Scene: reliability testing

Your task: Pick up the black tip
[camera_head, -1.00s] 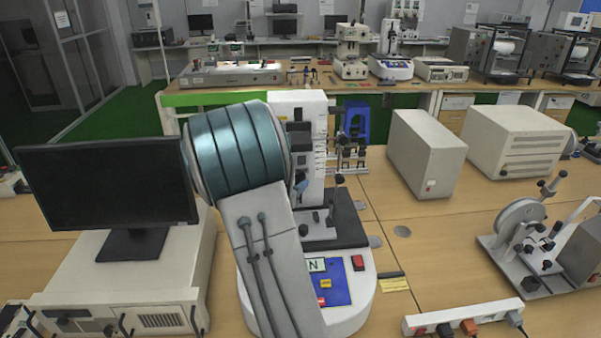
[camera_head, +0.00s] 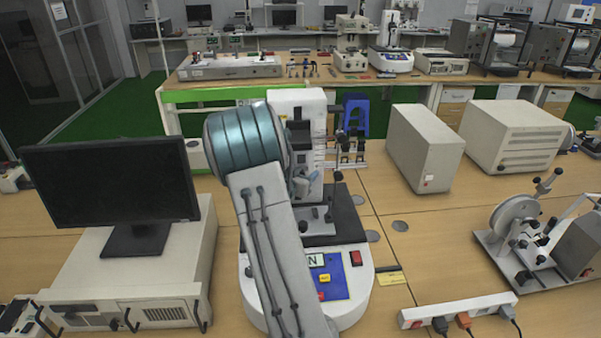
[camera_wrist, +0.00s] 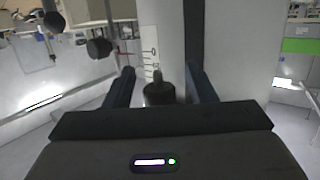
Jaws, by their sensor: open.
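In the wrist view a dark, upright cylindrical piece with a narrow top, which looks like the black tip (camera_wrist: 158,94), stands between the two fingers of my gripper (camera_wrist: 160,70). The fingers are apart, with a gap on both sides of the piece. Its lower part is hidden by my gripper body. In the head view my arm covers part of the white test machine (camera_head: 352,312), which has a blue panel and a dark platform. I cannot clearly make out my fingers or the black tip there.
Two dark round knobs (camera_wrist: 98,47) hang at the upper left in the wrist view, near my left finger. A monitor (camera_head: 110,190) stands left of my arm. A beige box (camera_head: 425,148), a power strip (camera_head: 458,311) and a wheel device (camera_head: 520,225) are to the right.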

